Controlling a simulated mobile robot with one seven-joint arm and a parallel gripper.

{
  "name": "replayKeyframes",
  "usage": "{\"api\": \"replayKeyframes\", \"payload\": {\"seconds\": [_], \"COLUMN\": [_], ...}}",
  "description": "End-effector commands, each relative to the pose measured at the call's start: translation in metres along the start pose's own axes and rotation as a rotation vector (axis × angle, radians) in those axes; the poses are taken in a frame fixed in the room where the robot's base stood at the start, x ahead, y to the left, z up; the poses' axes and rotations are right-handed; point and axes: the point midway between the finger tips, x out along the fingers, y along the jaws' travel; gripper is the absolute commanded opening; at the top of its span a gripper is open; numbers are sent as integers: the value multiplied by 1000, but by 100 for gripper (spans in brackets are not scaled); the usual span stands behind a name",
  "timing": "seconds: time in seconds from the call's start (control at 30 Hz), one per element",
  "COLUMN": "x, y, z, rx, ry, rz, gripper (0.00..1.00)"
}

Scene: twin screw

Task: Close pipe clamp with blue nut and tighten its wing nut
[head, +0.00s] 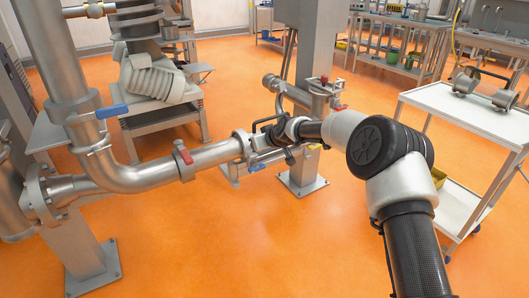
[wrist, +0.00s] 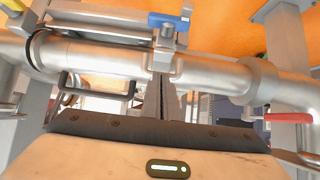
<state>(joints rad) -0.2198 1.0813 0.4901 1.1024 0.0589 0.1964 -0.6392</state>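In the wrist view a metal pipe clamp (wrist: 165,62) sits on a horizontal steel pipe, with the blue nut (wrist: 168,21) on the pipe's upper side in the picture. A blue part, apparently the same nut, shows below the pipe in the head view (head: 257,167). My gripper (wrist: 164,84) has its narrow fingers close together, with their tips at the near side of the clamp. I cannot tell whether they touch it or hold anything. In the head view my wrist hides most of the clamp and the fingertips.
A red handle (wrist: 283,121) and a grey post stand at the right in the wrist view. In the head view, a red-handled fitting (head: 183,157) and a blue handle (head: 110,111) sit on the piping to the left. A white cart (head: 470,112) stands at right. Orange floor is open in front.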

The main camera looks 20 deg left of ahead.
Motion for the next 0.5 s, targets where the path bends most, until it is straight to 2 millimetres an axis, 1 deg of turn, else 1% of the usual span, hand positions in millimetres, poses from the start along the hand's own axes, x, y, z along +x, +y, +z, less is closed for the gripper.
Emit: {"api": "replayKeyframes", "payload": {"seconds": [0.03,0.13,0.23,0.27,0.3,0.5], "x": [2,-11,-28,-31,-33,-51], "y": [-4,-3,-3,-2,-2,-2], "z": [14,-5,-30,-27,-12,27], "rx": [-1,-1,-4,-1,3,3], "ry": [-29,-16,4,3,-2,5], "rz": [-10,-4,4,4,2,4], "gripper": [0,0,0,0,0,0]}}
